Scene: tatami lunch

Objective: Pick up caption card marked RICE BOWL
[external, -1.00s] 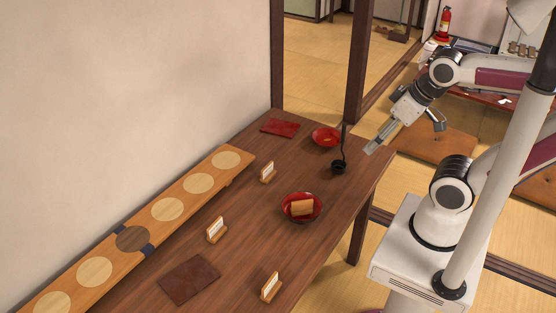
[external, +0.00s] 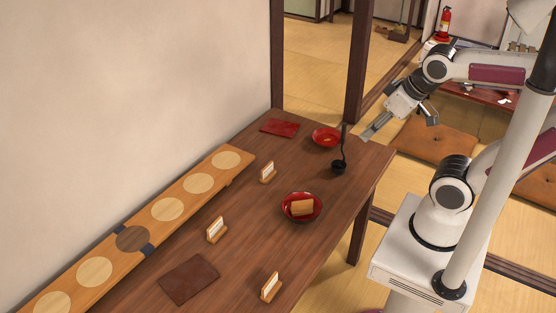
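Three small caption cards stand upright in wooden holders on the dark wooden table: one towards the back (external: 268,171), one left of the middle (external: 216,229) and one near the front edge (external: 271,286). Their lettering is too small to read, so I cannot tell which is marked RICE BOWL. My gripper (external: 368,134) is above the table's right back corner, pointing down and left. It is apart from all the cards and appears empty. Its fingers are too small and angled to tell whether they are open.
A red bowl with a tan block (external: 301,207) stands mid-table. A red dish (external: 326,137) and a black holder with a tall handle (external: 339,167) stand near my gripper. A red cloth (external: 280,127), a brown mat (external: 189,279) and a long board with discs (external: 95,271) lie leftward.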

